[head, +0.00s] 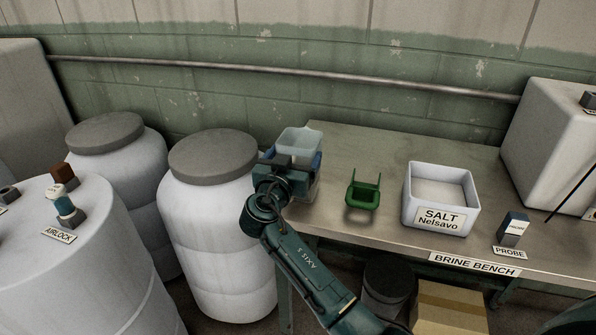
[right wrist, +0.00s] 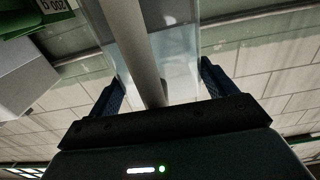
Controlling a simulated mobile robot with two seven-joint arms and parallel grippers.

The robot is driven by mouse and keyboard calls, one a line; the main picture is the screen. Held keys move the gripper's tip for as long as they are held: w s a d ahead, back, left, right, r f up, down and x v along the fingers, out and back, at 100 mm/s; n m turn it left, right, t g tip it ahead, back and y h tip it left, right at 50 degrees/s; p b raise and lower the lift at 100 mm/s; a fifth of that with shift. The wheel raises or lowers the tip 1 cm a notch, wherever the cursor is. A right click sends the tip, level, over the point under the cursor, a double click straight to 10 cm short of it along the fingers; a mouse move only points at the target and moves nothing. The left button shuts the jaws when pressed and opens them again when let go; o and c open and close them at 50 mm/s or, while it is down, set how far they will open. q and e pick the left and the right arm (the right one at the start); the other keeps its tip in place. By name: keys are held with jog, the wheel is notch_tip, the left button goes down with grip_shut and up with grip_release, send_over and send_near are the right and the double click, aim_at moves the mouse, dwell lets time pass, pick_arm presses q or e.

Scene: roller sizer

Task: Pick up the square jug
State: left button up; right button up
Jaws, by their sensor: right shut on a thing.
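The square jug (head: 299,141) is clear and pale, with an open square top, at the left end of the bench in the head view. My right gripper (head: 290,172) is shut on it, with a blue finger on each side. The gripper hides much of the jug's near side. In the right wrist view the jug's clear wall (right wrist: 178,60) fills the space between the blue fingers (right wrist: 165,92). I cannot tell whether its base touches the bench. My left gripper is not in view.
The brine bench (head: 400,150) also holds a green scoop-like holder (head: 364,193), a white salt bin (head: 437,222) and a probe block (head: 513,229). Large white drums (head: 215,240) stand left of the bench. A wall pipe (head: 300,77) runs behind. Bare bench lies behind the green holder.

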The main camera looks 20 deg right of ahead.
jog(key=c, duration=1.2)
jog(key=shift+w+r, duration=0.1)
jog(key=shift+r, duration=0.1)
jog(key=shift+c, duration=0.3)
